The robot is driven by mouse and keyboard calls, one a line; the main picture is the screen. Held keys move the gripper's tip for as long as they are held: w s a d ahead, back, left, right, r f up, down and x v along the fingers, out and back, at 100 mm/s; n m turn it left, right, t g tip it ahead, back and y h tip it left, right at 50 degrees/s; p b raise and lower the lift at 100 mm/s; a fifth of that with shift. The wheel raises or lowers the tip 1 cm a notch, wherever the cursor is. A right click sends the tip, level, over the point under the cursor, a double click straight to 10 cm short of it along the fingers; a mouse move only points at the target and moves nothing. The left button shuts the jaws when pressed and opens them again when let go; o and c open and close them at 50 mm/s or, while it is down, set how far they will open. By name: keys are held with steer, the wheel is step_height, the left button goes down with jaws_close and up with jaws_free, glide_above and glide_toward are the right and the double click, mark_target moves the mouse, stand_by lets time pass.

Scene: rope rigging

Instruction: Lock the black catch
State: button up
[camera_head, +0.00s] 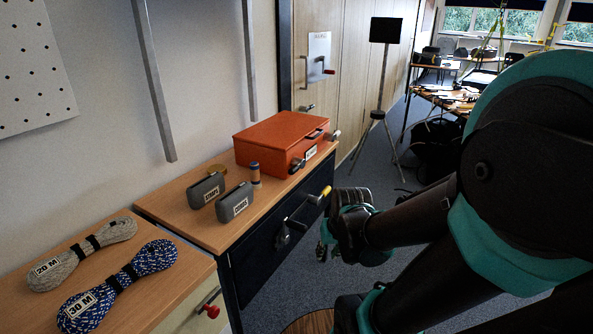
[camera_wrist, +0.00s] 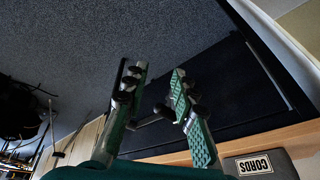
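The orange box (camera_head: 272,140) is closed on the wooden cabinet top. A black catch (camera_head: 297,166) sits low on its front, left of a small white label; whether it is locked is too small to tell. A paler catch (camera_head: 333,136) is at the box's right end. My gripper (camera_head: 327,236) is in front of the cabinet's dark front, below and right of the box. In the wrist view my gripper (camera_wrist: 157,100) has its two fingers apart, with nothing held. A dark rod (camera_wrist: 148,121) shows between and beyond them. The box is not recognisable in the wrist view.
Rope coils (camera_head: 118,285) lie front left.

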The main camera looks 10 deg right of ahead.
steer(key=shift+o, duration=1.2)
steer(key=w+a+r+m+y, duration=0.1)
steer(key=w+a+y, duration=0.1)
steer(key=w, duration=0.3)
steer(key=w+a+r+m+g+y, duration=0.1)
steer(key=w+a+y, duration=0.1)
steer(key=w, duration=0.4)
steer(key=shift+a+r+y, duration=0.35)
steer(key=shift+r+y, duration=0.05)
steer(key=shift+y, duration=0.2)
steer(key=t+y, duration=0.2)
steer(key=y, duration=1.2)
glide_toward(293, 170)
steer(key=shift+n, duration=0.3)
steer(key=x, duration=0.3)
steer(key=w+x, duration=0.1)
steer(key=x, duration=0.2)
steer(key=f+x, duration=0.1)
steer(key=x, duration=0.2)
steer(key=shift+w+a+r, duration=0.1)
steer(key=shift+w+a, duration=0.2)
steer(key=shift+w, duration=0.05)
steer(key=shift+c, duration=0.6)
jaws_close()
